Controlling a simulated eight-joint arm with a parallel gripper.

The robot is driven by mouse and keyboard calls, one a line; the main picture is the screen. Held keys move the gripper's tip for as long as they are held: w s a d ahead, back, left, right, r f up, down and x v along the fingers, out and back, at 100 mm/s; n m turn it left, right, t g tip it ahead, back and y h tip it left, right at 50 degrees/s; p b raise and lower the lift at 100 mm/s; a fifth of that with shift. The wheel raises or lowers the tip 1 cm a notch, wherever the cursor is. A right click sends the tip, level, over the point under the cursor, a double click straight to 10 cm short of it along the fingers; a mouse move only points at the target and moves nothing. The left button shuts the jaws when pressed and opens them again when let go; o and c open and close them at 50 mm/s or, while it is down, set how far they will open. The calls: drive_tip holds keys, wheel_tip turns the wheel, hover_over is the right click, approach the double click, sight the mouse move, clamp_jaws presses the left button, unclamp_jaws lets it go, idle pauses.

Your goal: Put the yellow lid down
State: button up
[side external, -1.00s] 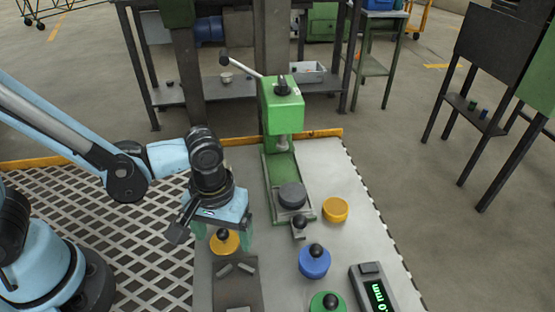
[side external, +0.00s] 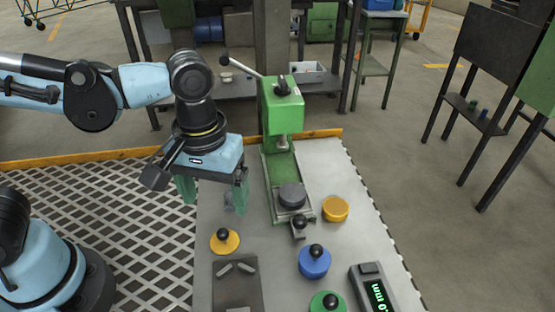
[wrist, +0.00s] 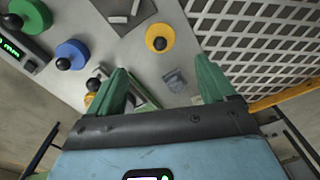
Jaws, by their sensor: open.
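The yellow lid (side external: 224,241), a flat disc with a black knob, lies on the light table above the dark plate in the side view. It also shows in the wrist view (wrist: 160,38), beyond my fingertips. My gripper (side external: 213,200) has green fingers and is open and empty. It hangs above the table, higher than the lid and apart from it. In the wrist view my gripper (wrist: 165,75) has its two fingers spread wide with nothing between them.
A green press (side external: 282,110) with a dark round block (side external: 292,195) stands right of my gripper. A yellow disc (side external: 335,209), a blue lid (side external: 314,262), a green lid (side external: 327,302) and a digital gauge (side external: 373,290) lie right. A small grey transparent piece (side external: 229,198) sits behind the yellow lid.

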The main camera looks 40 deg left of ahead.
drive_tip(key=w+a+r+m+t, duration=0.1)
drive_tip(key=w+a+m+t, duration=0.1)
drive_tip(key=a, duration=0.5)
drive_tip(key=w+a+r+m+t, duration=0.1)
drive_tip(key=w+a+m+t, duration=0.1)
drive_tip(key=a+t, duration=0.3)
drive_tip(key=shift+w+a+r+m, duration=0.15)
drive_tip(key=shift+a+m, duration=0.15)
drive_tip(key=shift+a, duration=0.65)
